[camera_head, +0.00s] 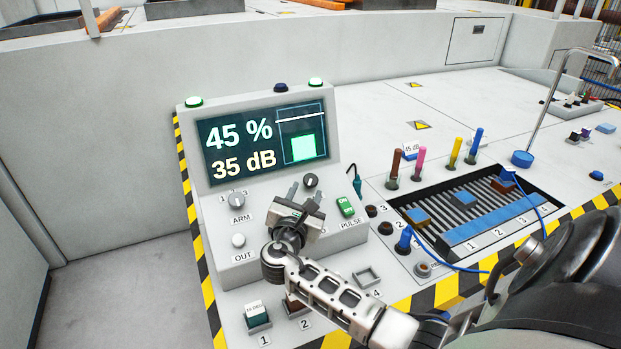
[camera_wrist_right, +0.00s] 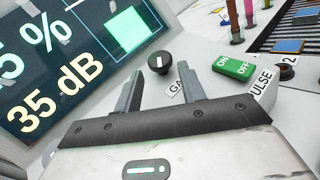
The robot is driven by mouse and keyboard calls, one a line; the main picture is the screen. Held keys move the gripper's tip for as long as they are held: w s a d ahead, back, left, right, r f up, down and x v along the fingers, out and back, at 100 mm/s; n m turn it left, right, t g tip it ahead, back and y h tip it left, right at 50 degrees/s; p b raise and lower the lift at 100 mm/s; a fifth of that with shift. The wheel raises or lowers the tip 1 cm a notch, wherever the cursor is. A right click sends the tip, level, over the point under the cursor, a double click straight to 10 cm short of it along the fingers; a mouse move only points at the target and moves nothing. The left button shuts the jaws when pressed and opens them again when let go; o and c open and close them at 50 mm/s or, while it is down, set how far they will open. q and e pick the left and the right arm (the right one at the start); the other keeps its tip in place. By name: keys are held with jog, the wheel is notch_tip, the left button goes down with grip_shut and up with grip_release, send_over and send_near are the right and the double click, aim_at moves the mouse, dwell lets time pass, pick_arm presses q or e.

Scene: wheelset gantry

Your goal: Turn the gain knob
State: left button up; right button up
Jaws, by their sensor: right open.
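The gain knob (camera_head: 310,181) is a small black round knob with a white mark on the sloped console face, below the screen. It also shows in the right wrist view (camera_wrist_right: 160,62), just beyond my fingertips, with a partly hidden label starting "GA" beside it. My right gripper (camera_head: 304,191) is open, its two fingers pointing at the knob from the near side. In the right wrist view the knob appears in the gap between the fingertips (camera_wrist_right: 159,74); I cannot tell that either finger touches it. The screen (camera_head: 262,140) reads 45 % and 35 dB. My left gripper is out of view.
The ARM knob (camera_head: 236,201) and OUT button (camera_head: 238,240) sit left of my gripper. The green ON/OFF switch (camera_head: 346,206) is close on its right, above the PULSE label. A dark teal hooked tool (camera_head: 356,182) stands by the console's right edge. Colored sticks (camera_head: 421,162) stand farther right.

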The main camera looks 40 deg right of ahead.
aim_at(310, 183)
jog(key=x, duration=0.6)
jog(key=shift+w+d, duration=0.1)
jog(key=shift+d, duration=0.05)
jog(key=shift+c, duration=0.3)
jog(key=c, duration=0.6)
